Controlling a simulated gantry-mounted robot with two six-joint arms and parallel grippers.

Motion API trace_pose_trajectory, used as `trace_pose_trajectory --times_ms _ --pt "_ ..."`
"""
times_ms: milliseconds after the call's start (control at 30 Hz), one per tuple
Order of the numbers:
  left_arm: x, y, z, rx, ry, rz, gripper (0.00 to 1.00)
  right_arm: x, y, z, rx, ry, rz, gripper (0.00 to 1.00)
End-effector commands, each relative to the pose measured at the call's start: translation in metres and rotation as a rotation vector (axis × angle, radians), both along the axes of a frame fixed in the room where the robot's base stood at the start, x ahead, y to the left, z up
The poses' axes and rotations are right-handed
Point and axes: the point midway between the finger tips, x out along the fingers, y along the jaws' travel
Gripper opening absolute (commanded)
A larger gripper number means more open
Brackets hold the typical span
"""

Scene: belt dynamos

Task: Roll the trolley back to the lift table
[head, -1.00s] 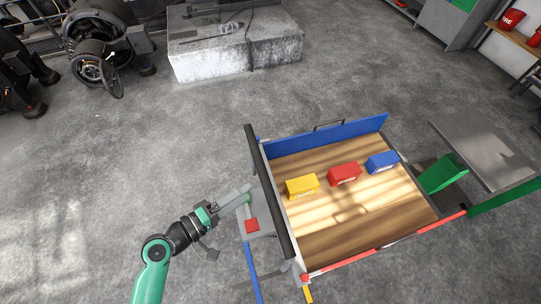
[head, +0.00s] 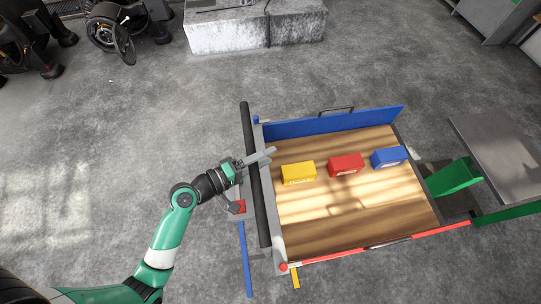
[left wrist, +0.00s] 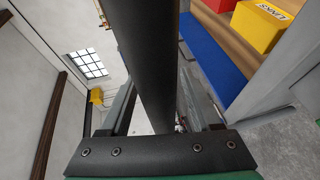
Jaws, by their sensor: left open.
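The trolley has a wooden deck (head: 350,215), a blue end board (head: 330,122) and a red-and-white striped near edge. Its black push bar (head: 256,180) runs along the left side. My left gripper (head: 268,155) is open at the bar's upper half, fingers reaching across it. In the left wrist view the bar (left wrist: 148,60) passes between the two open fingers. I cannot tell whether they touch it. A grey-topped table with green supports (head: 505,150), apparently the lift table, stands right of the trolley. My right gripper is out of view.
Yellow (head: 299,173), red (head: 346,165) and blue (head: 389,158) boxes sit in a row on the deck. A grey concrete block (head: 255,35) stands at the back, dark machines (head: 125,25) at the back left. The floor left of the trolley is clear.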

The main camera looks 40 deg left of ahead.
Motion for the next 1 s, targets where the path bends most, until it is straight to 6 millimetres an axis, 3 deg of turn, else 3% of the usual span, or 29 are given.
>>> trace_pose_trajectory --times_ms 67,433,1000 --pt "-0.0001 -0.0001 0.0002 0.0 0.0 0.0 0.64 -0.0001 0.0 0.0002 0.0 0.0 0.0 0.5" --pt "-0.0002 -0.0002 0.0002 0.001 0.0 -0.001 0.0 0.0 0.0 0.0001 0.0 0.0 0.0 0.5" --pt "-0.0002 -0.0003 0.0001 0.001 0.0 -0.001 0.0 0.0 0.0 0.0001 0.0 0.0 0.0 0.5"
